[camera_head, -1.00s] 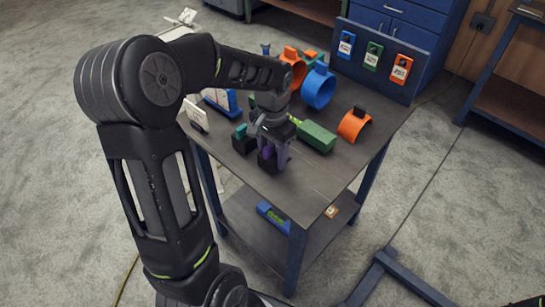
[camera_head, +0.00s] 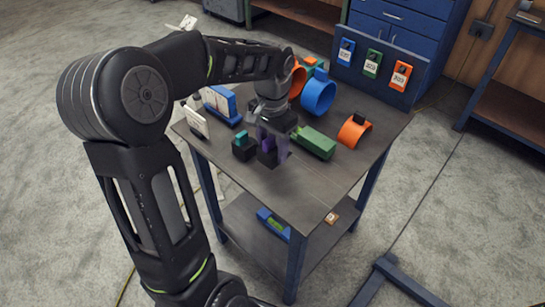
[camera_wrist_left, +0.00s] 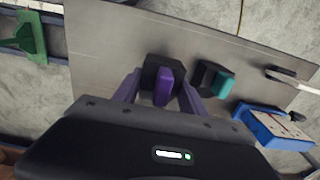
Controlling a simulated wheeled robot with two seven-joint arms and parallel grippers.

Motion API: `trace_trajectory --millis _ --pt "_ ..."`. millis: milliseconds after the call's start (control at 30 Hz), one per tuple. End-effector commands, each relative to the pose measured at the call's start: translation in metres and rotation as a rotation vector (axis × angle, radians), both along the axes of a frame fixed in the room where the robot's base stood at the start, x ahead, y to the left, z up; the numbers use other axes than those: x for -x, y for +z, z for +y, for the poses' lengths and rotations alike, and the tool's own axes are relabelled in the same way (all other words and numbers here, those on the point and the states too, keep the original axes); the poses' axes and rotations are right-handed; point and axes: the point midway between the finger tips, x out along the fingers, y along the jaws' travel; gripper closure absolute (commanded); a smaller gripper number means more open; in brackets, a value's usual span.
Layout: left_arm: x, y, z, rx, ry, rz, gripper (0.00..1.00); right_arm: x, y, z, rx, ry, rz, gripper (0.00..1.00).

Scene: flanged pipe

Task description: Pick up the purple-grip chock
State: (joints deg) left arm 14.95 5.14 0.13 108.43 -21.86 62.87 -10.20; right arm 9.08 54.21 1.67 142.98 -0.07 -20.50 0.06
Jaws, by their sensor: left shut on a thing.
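The purple-grip chock is a black block (camera_head: 268,159) with an upright purple grip (camera_wrist_left: 163,88). It is at the front left part of the table in the head view. My left gripper (camera_head: 270,148) points down over it and is shut on it. In the wrist view the two purplish fingers of the gripper (camera_wrist_left: 162,92) stand on either side of the chock. Whether the chock's underside touches the tabletop cannot be told. My right gripper is not in view.
A teal-grip chock (camera_head: 244,149) stands close on the left. A green block (camera_head: 316,143) lies to the right, with an orange saddle (camera_head: 354,131) beyond. Blue (camera_head: 318,93) and orange rings stand behind. The front of the tabletop (camera_head: 310,185) is clear.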

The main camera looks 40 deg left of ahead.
Motion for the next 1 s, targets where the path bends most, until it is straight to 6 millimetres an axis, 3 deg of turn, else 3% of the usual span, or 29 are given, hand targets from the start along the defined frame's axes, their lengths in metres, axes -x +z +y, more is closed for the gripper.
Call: trace_trajectory --millis 100,300,1000 --pt "-0.001 0.025 0.000 -0.002 -0.001 -0.005 1.00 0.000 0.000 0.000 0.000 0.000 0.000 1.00" --pt "-0.001 0.048 0.000 -0.001 -0.001 -0.002 1.00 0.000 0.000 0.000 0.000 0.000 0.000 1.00" --pt "0.000 0.051 0.000 0.000 -0.001 -0.001 1.00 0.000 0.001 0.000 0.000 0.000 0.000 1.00"
